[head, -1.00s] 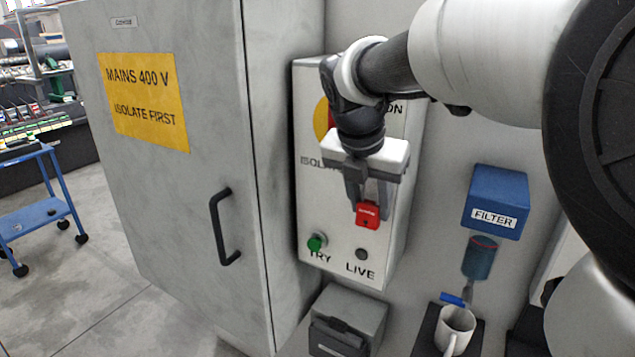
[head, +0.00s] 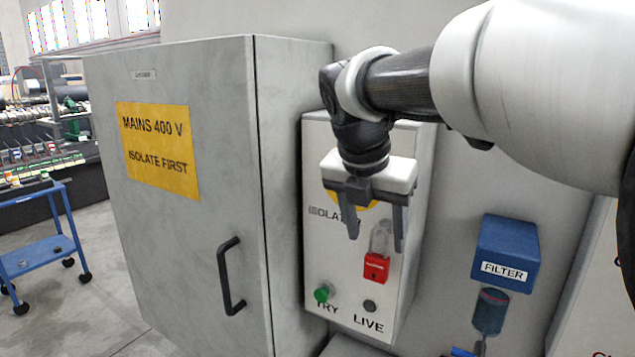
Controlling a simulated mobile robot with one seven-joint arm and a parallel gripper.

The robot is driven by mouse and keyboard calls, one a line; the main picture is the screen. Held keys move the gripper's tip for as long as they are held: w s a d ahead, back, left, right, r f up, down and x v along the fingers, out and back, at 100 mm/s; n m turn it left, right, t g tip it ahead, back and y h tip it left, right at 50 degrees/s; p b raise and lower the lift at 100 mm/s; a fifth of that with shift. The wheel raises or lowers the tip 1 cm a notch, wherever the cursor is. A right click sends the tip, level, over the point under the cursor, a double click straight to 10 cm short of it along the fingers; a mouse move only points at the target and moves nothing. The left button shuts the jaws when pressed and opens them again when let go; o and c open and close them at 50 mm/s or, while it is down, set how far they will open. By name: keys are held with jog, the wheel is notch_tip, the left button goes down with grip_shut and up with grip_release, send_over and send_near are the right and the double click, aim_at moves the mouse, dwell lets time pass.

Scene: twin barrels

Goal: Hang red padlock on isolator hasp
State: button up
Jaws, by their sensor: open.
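The red padlock (head: 376,267) is on the front of the isolator box (head: 337,262), with its pale shackle (head: 379,238) upward. The fingers look apart from the padlock. My gripper covers most of the isolator switch; only some yellow shows.
A large grey cabinet (head: 190,240) with a black handle (head: 229,275) stands close on the left. A blue FILTER unit (head: 505,248) is on the wall at right. A green button (head: 322,294) and a dark LIVE lamp (head: 370,306) sit below the padlock.

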jog(key=p+v, duration=0.1)
jog(key=v, duration=0.9)
jog(key=s+d+f+m+t+y+p, duration=0.1)
jog(key=s+f+m, duration=0.6)
jog(key=m, duration=0.7)
jog(key=s+d+f+m+y+p, duration=0.1)
jog(key=s+f+m, duration=0.6)
jog(key=m, duration=0.7)
jog(key=shift+s+d+f+m+t+y, duration=0.3)
jog(key=shift+s+f+m+t+y, duration=0.05)
jog(key=shift+s+m+t+y, duration=0.1)
